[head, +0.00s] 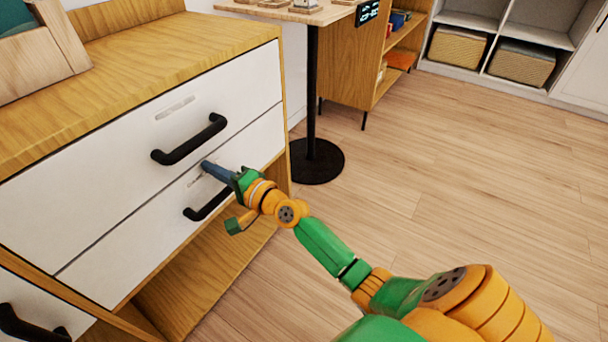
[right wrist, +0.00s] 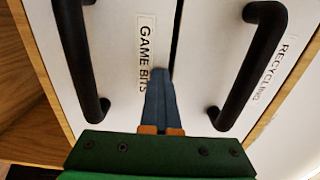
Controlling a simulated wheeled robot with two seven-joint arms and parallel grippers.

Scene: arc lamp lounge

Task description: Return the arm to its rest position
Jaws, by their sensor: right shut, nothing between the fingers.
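My right arm, green and orange, comes in from the lower right in the head view. Its gripper (head: 207,166) is shut and empty, its dark blue fingers pointing at the white drawer fronts of the wooden cabinet. In the right wrist view the shut fingers (right wrist: 161,75) lie between two black handles, over the "GAME BITS" label (right wrist: 147,50). Whether the fingertips touch the drawer front I cannot tell. My left gripper is not in view.
The upper drawer handle (head: 190,139) and lower drawer handle (head: 208,203) stick out close to the gripper. A small table on a black pole (head: 312,100) with a round base stands beyond the cabinet. A wooden box (head: 40,55) sits on the cabinet top. Open floor (head: 480,180) lies to the right.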

